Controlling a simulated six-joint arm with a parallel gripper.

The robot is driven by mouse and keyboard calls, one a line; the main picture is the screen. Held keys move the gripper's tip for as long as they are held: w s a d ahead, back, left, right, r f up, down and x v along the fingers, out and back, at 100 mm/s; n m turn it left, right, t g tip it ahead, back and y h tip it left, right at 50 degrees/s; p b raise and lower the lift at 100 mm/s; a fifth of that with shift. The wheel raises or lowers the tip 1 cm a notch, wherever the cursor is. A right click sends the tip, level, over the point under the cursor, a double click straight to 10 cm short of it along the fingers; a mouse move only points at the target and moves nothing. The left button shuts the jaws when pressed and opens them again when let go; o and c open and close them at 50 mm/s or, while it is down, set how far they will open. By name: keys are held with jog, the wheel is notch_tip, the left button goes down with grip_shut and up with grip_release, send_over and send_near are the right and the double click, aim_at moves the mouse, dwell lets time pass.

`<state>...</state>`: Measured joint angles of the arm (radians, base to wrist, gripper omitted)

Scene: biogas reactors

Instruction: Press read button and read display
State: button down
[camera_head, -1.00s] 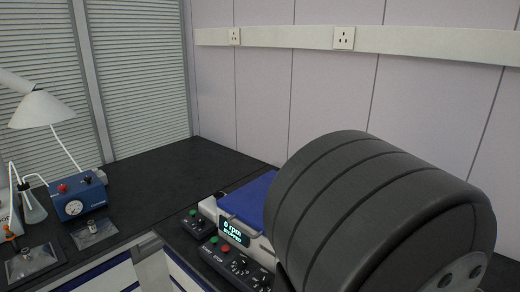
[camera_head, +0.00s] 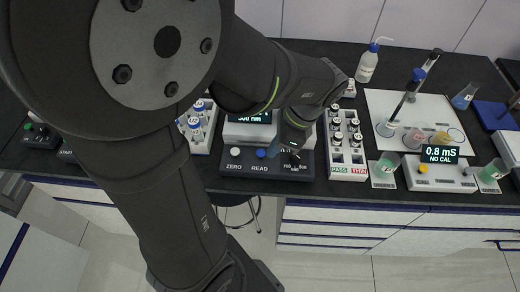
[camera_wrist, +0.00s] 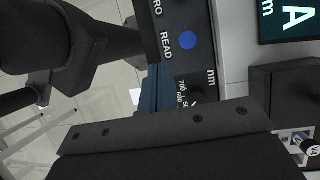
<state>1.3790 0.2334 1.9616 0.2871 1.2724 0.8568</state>
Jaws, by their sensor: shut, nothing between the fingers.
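The photometer (camera_head: 232,166) stands on the black bench with a white ZERO button and a blue READ button (camera_head: 261,153) on its front panel. The blue button also shows uncovered in the wrist view (camera_wrist: 187,41), beside the READ label. The display (camera_head: 250,118) is mostly hidden by my arm; "nm" can be made out. In the wrist view only its edge (camera_wrist: 290,22) shows, with a large "A" and "nm". Contact cannot be told.
A rack of blue-capped vials (camera_head: 198,128) stands left of the photometer, and a PASS/THIN vial rack (camera_head: 346,158) close on its right. Farther right are beakers on a white mat (camera_head: 450,112) and a meter (camera_head: 440,172) reading 0.8 mS, NO CAL.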

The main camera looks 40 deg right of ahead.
jog(key=w+a+r+m+t+y, duration=0.3)
jog(key=r+m, duration=0.4)
jog(key=r, duration=0.1)
jog(key=shift+a+m, duration=0.4)
jog(key=shift+f, duration=4.4)
jog(key=shift+f, duration=0.4)
jog(key=shift+f, duration=1.15)
jog(key=shift+r, duration=0.15)
jog(key=shift+r, duration=1.45)
